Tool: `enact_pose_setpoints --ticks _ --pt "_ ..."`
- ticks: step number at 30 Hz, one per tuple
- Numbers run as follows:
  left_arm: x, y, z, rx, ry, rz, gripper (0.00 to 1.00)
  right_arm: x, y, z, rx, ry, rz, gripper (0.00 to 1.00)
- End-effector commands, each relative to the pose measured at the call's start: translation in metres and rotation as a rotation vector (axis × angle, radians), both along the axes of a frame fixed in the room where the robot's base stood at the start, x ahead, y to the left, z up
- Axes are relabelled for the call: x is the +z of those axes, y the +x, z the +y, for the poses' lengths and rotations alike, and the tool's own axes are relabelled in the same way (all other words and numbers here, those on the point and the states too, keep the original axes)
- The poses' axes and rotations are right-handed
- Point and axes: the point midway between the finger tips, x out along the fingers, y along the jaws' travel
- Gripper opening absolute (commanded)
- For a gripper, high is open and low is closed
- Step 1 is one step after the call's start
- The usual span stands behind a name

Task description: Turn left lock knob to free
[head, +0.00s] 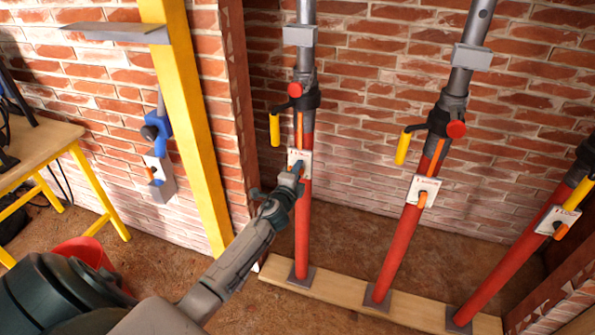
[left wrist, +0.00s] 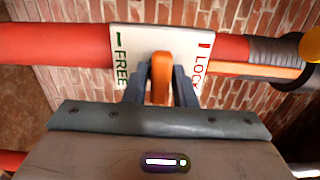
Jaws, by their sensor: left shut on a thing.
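The left lock knob (left wrist: 161,75) is an orange lever on a white plate (left wrist: 120,40) marked FREE on the left and LOCK on the right in the left wrist view. The knob sits between the two marks, near the plate's middle. My left gripper (left wrist: 160,88) is shut on it, one dark finger on each side. In the head view my left gripper (head: 297,168) reaches the plate (head: 304,156) on the leftmost red post (head: 302,235), and hides most of the knob. My right gripper is not in view.
Two more red posts (head: 397,255) (head: 510,255) with similar plates stand to the right on a wooden board (head: 340,296). A yellow handle (head: 274,130) hangs beside the left post. A yellow upright (head: 185,120) and a table (head: 40,145) are at left. Brick wall is behind.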

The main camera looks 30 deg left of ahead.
Motion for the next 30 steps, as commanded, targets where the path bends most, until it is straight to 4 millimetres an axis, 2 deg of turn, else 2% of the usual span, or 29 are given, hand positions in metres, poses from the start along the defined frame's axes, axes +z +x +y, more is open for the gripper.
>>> enact_pose_setpoints --ticks 10,11,13,23,26,30 --pt "-0.001 0.0 0.0 0.0 0.002 0.003 0.01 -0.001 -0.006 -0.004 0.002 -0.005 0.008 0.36" --pt "-0.001 0.0 0.0 0.0 0.002 0.003 0.25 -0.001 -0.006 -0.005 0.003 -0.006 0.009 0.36" --pt "-0.001 0.0 0.0 0.0 0.002 0.003 0.38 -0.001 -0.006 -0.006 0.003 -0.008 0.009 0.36" --pt "-0.001 -0.003 -0.001 0.0 0.002 0.001 0.38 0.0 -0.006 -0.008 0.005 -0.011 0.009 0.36" --pt "-0.002 -0.012 -0.003 -0.001 0.003 0.002 0.38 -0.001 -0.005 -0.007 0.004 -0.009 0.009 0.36" --pt "-0.003 -0.037 -0.009 -0.002 0.002 0.003 0.38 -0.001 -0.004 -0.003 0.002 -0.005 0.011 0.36"
